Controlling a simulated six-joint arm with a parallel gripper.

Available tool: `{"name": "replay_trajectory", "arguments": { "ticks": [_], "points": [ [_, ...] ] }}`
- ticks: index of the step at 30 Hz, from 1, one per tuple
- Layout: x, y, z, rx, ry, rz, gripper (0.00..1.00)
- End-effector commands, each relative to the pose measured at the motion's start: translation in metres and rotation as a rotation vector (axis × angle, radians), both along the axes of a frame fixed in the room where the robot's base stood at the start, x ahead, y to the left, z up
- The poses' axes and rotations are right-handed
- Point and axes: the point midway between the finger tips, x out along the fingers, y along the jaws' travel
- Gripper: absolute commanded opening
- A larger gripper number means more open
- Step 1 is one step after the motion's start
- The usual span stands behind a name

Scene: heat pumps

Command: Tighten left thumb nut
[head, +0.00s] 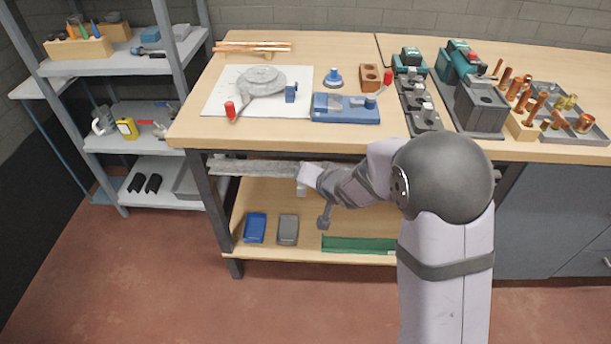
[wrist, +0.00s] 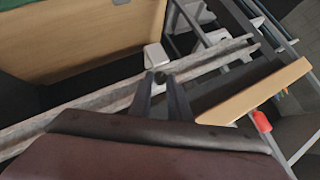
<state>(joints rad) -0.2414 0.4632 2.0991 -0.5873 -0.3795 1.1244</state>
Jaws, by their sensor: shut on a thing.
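My gripper (wrist: 160,84) is shut in the wrist view, its two dark fingers closing on a small dark round part that I take for the left thumb nut (wrist: 160,77). This part sits beside a pale block (wrist: 154,56) at a long grey rail (wrist: 105,97). In the head view the rail (head: 250,168) runs under the front of the tabletop, and the pale block (head: 302,188) hangs at it by the end of my arm. My wrist hides the fingertips there. The nut's thread and how tightly it sits cannot be seen.
The workbench top (head: 200,130) overhangs just above the rail. The lower shelf (head: 275,205) holds a blue tray (head: 255,228), a grey tray (head: 288,229) and a green piece (head: 357,244). A grey bench leg (head: 207,215) stands left. The floor in front is clear.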

Motion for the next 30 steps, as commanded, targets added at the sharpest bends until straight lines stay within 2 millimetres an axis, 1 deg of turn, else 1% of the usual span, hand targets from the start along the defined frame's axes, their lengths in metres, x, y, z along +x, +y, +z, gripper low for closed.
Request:
{"name": "replay_trajectory", "arguments": {
  "ticks": [1,30],
  "points": [
    [0.0047,-0.0032,0.0052,0.008,-0.01,-0.011,0.0],
    [0.0052,-0.0061,0.0038,0.146,-0.011,-0.013,0.0]
  ]
}}
